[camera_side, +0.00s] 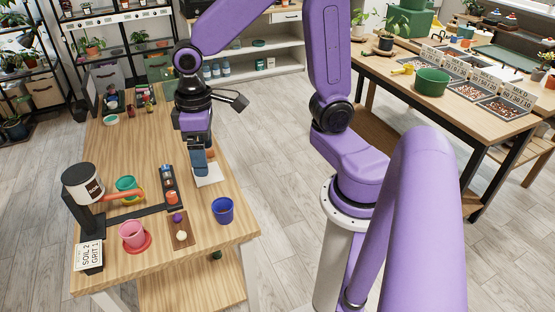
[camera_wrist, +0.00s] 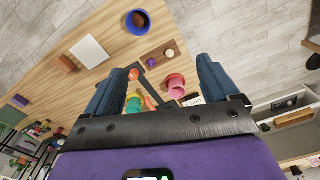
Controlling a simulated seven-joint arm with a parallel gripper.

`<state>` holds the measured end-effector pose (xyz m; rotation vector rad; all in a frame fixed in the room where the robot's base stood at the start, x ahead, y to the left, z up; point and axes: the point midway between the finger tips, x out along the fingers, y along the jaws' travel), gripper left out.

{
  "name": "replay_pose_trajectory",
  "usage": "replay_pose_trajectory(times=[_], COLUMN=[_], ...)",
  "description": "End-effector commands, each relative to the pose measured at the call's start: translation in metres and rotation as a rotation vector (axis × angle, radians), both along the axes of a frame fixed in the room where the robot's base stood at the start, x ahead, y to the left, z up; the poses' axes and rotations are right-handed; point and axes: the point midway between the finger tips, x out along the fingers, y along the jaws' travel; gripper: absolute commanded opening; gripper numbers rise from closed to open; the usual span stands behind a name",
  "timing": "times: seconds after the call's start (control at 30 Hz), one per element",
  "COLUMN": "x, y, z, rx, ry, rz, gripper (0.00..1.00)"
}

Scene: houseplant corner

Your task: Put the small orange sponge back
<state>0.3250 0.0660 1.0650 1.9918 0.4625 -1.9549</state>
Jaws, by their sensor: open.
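A small brown-orange block (camera_wrist: 66,63), which may be the sponge, lies beside a white card (camera_wrist: 89,51) in the wrist view. In the side view the card (camera_side: 209,176) lies under my gripper, and a brownish edge of the block (camera_side: 211,152) shows just behind the fingers. My gripper (camera_side: 202,172) points down above the table near the card. In the wrist view its fingers (camera_wrist: 160,82) are wide apart and empty.
A blue pot (camera_side: 223,210), a small wooden tray (camera_side: 181,243) with two balls, a pink pot (camera_side: 132,233) on a red saucer and a teal pot (camera_side: 126,184) stand nearby. A tall stand with a soil canister (camera_side: 82,183) is at the left edge.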

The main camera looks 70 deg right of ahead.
Motion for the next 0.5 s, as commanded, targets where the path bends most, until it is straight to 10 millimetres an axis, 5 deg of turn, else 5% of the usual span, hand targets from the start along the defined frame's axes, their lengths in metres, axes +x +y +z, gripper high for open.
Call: replay_pose_trajectory(times=[0.3,0.5], x=[-0.119,-0.155], y=[0.001,-0.011], z=[0.010,0.008], rx=[0.006,0.006], ry=[-0.010,-0.010], rz=[0.456,0.614], gripper=[0.88,0.88])
